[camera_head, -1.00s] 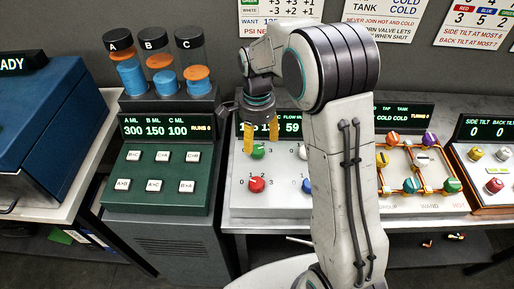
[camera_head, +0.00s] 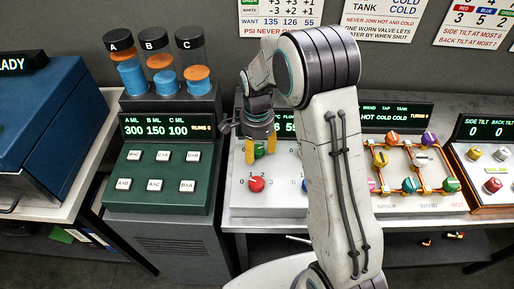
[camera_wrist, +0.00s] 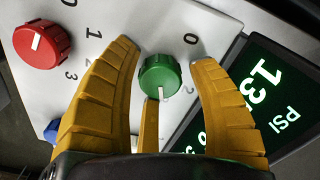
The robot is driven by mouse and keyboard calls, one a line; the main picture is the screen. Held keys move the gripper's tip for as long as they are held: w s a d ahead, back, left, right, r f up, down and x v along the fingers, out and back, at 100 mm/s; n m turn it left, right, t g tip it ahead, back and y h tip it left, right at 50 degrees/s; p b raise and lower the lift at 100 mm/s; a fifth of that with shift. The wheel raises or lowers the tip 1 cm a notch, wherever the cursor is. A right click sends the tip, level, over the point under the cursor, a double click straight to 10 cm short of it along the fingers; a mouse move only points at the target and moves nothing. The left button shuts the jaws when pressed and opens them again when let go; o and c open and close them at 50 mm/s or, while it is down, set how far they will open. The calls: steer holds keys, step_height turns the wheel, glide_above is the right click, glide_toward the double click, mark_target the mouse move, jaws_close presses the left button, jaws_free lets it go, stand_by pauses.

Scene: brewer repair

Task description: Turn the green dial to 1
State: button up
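The green dial (camera_wrist: 160,75) is on a white panel in the wrist view. Its white pointer points toward the bottom of that view. A 0 is printed near its upper right and a 2 near its lower right; other marks are hidden behind my fingers. My gripper (camera_wrist: 165,58) is open, with yellow fingers on both sides of the dial; gaps show, so I see no grip. In the head view my gripper (camera_head: 261,152) hangs over the panel, and the green dial (camera_head: 259,149) shows partly between the fingers.
A red dial (camera_wrist: 41,44) sits beside the green one, with marks 0 to 3. A dark display (camera_wrist: 255,100) with green PSI digits lies close to the right finger. A blue dial (camera_wrist: 52,131) is partly hidden. In the head view a green button box (camera_head: 157,170) stands left.

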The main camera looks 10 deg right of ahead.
steer(key=c, duration=1)
steer(key=n+b, duration=0.1)
steer(key=n, duration=0.2)
steer(key=shift+s+f+b, duration=0.1)
steer(key=shift+f+b, duration=0.05)
steer(key=shift+b, duration=0.15)
steer(key=n+b, duration=0.1)
steer(key=n, duration=0.4)
steer(key=shift+n+b, duration=0.3)
steer(key=n+b, duration=0.1)
steer(key=n, duration=0.3)
steer(key=shift+n, duration=0.3)
steer(key=shift+s+n+b, duration=0.1)
steer(key=shift+n+b, duration=0.2)
steer(key=shift+n, duration=1.9)
